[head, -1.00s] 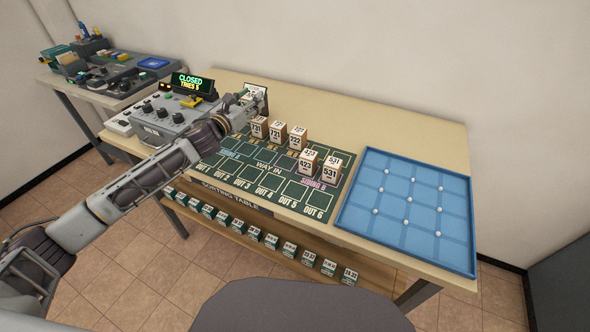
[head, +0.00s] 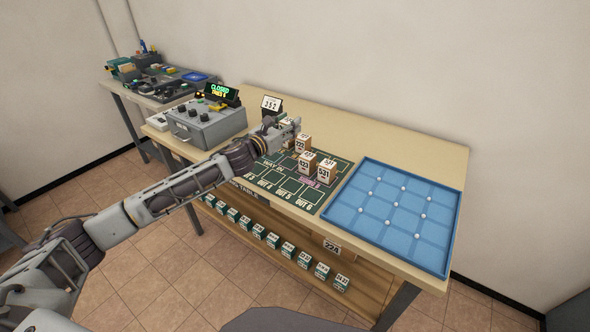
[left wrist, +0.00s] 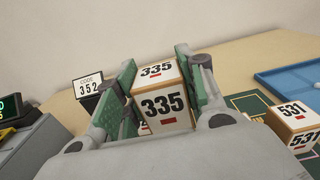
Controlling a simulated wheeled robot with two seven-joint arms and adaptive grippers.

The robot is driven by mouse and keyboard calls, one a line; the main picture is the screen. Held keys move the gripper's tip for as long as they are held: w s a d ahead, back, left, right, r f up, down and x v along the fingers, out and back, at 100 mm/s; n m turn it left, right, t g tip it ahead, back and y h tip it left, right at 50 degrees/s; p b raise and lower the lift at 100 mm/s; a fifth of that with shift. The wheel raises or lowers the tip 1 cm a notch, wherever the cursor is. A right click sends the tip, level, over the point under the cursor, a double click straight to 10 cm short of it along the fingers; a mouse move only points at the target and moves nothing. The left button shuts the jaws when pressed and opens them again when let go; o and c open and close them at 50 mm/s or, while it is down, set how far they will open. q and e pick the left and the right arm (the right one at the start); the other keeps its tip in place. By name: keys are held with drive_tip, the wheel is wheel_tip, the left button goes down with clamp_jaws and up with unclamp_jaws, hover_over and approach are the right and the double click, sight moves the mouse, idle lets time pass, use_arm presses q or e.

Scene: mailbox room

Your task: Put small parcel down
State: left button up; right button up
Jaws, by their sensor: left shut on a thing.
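My left gripper (head: 290,126) is over the far part of the green sorting mat (head: 290,188). In the left wrist view its fingers (left wrist: 160,85) are shut on a small white and brown parcel marked 335 (left wrist: 163,104). The gripper mostly hides this parcel in the head view, and I cannot tell whether it touches the mat. Parcels 423 (head: 307,163) and 531 (head: 324,174) stand on the mat to the right; 531 also shows in the left wrist view (left wrist: 291,118). Another parcel (head: 302,143) stands close to the gripper. My right gripper is not in view.
A code card reading 352 (head: 271,103) stands behind the gripper. A grey control box (head: 205,125) with a lit CLOSED display (head: 221,93) is to the left. A blue gridded tray (head: 385,238) with white balls fills the right. Small labelled blocks line the lower shelf.

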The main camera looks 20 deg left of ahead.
sight(289, 141)
use_arm(q)
drive_tip(key=shift+s+d, duration=0.1)
drive_tip(key=shift+s, duration=0.05)
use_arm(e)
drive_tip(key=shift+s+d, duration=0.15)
use_arm(q)
drive_tip(key=shift+f, duration=0.15)
drive_tip(key=shift+f, duration=0.55)
drive_tip(key=shift+f+b, duration=0.9)
drive_tip(key=shift+f, duration=1.35)
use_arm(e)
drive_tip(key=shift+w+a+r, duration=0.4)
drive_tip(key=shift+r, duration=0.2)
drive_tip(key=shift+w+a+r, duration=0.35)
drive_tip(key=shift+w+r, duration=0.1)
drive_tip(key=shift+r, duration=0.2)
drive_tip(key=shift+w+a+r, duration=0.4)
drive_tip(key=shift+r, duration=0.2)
use_arm(q)
drive_tip(key=shift+f, duration=0.1)
